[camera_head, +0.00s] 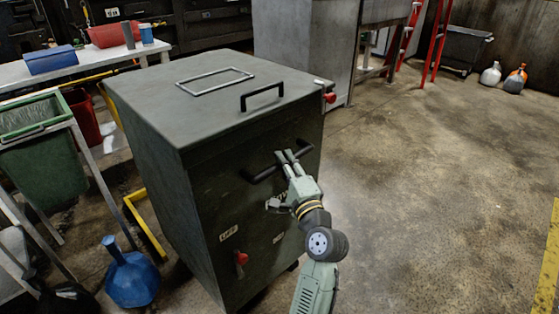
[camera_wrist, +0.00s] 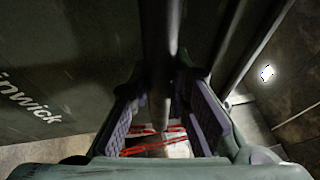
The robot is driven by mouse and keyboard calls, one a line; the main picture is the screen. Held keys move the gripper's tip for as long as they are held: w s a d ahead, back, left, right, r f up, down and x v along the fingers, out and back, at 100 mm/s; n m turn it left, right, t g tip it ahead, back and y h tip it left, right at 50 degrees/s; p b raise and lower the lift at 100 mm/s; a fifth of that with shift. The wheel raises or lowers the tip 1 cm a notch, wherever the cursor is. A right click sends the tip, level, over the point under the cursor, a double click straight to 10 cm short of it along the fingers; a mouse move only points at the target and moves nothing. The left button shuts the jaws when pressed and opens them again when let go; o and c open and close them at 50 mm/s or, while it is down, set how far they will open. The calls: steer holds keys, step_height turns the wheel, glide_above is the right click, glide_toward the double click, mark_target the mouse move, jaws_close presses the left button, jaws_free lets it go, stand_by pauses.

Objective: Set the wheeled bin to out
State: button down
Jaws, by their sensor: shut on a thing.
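A large dark green box-shaped unit (camera_head: 200,200), which I take to hold or be the wheeled bin, stands at the centre left in the head view. A black bar handle (camera_head: 259,176) crosses the upper part of its front face. My gripper (camera_head: 288,157) is at the middle of this handle, with its fingers around the bar. In the wrist view the dark bar (camera_wrist: 160,50) runs between the two padded fingers, and pale lettering shows on the green face beside it. The fingers hide part of the handle.
Open concrete floor (camera_head: 430,190) lies to the right of the unit. A blue jug (camera_head: 130,275), a green bin (camera_head: 45,160) and a white table (camera_head: 75,70) crowd the left side. A grey metal cabinet (camera_head: 300,45) stands behind. A red ladder (camera_head: 437,40) is farther back.

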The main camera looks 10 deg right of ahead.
steer(key=c, duration=1.5)
jaws_free()
steer(key=v, duration=1.2)
steer(key=shift+f, duration=0.1)
